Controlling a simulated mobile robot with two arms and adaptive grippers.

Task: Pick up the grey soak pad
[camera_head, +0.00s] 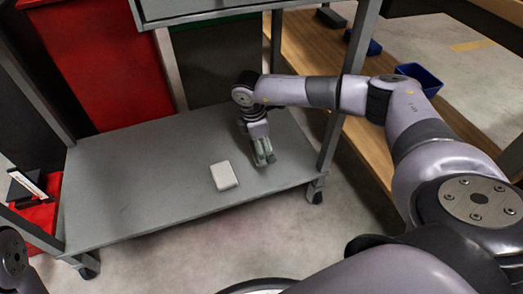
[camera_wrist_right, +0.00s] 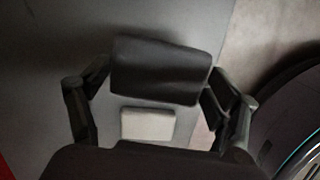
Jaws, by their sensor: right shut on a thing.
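My right gripper (camera_head: 263,158) reaches down over the lower grey shelf of the cart. In the right wrist view a dark grey pad (camera_wrist_right: 160,70) sits between the two fingers of the gripper (camera_wrist_right: 160,92), which is shut on it. I take it to be the grey soak pad; in the head view it is hard to make out between the fingers. I cannot tell whether it touches the shelf. A pale, off-white pad (camera_head: 224,175) lies flat on the shelf, left of the gripper; it also shows in the right wrist view (camera_wrist_right: 148,124). My left gripper is out of view.
The grey cart shelf (camera_head: 120,190) is otherwise mostly bare. Cart posts (camera_head: 350,80) and an upper tier (camera_head: 200,10) frame it. A wooden bench (camera_head: 300,45) with blue bins (camera_head: 418,80) stands at right. A red panel (camera_head: 100,60) stands behind.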

